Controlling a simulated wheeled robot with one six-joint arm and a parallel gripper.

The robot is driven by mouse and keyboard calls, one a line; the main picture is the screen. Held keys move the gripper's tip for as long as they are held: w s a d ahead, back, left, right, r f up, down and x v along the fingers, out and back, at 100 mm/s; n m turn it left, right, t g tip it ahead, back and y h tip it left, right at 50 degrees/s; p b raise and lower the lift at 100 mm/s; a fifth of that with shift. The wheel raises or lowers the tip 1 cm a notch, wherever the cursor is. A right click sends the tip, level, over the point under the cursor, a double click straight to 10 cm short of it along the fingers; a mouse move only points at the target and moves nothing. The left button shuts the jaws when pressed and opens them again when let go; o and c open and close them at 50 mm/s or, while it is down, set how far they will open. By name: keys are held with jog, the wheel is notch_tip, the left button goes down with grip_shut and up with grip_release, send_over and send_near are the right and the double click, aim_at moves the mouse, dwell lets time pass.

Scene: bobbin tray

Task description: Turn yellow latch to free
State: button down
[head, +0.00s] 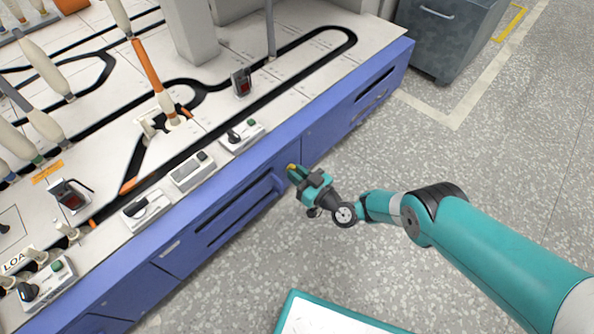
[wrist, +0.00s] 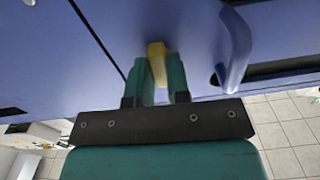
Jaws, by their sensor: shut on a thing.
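The yellow latch (wrist: 157,62) sits on the blue front of the machine cabinet. In the wrist view my gripper (wrist: 158,75) has its two teal fingers closed on the latch, one on each side. Part of the latch is hidden between the fingers. In the head view a small bit of yellow latch (head: 291,168) shows at the tips of my gripper (head: 295,172), against the blue cabinet front. The latch's exact angle is hard to tell.
A blue handle (wrist: 236,50) stands out from the cabinet just right of the latch in the wrist view. Control boxes (head: 193,171) line the machine's top edge. A grey cabinet (head: 440,45) stands at the back right. The speckled floor (head: 480,160) nearby is clear.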

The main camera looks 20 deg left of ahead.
jog(key=shift+n, duration=0.5)
jog(key=c, duration=1.1)
grip_release()
jog(key=shift+p+v, duration=4.5)
jog(key=shift+v, duration=4.2)
jog(key=shift+w, duration=0.1)
